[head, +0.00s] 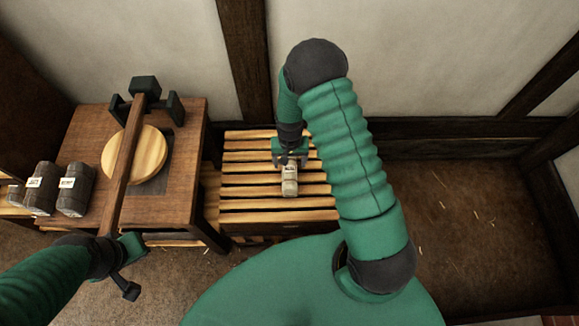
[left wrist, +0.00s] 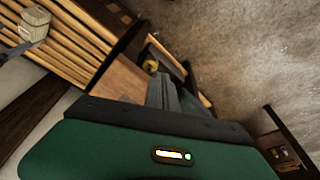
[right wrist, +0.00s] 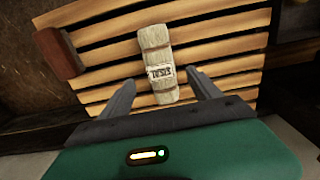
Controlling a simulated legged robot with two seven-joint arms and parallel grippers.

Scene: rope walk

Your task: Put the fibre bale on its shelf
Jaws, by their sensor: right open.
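The fibre bale (head: 289,181), pale and banded with a white label, lies on a slatted wooden shelf (head: 262,204). My right gripper (head: 290,160) is open just behind the bale in the head view. In the right wrist view the bale (right wrist: 158,62) lies ahead of and between the spread fingers, and I see no grip on it. My left gripper (head: 130,285) is over the floor in front of the wooden table, with its fingers (left wrist: 165,95) together and nothing seen between them. The bale (left wrist: 35,25) also shows at the top left of the left wrist view.
A wooden table (head: 185,185) left of the slats carries a round wooden disc (head: 148,153) under a beam frame. A wall rises behind the slats. The floor (head: 470,220) at the right is open.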

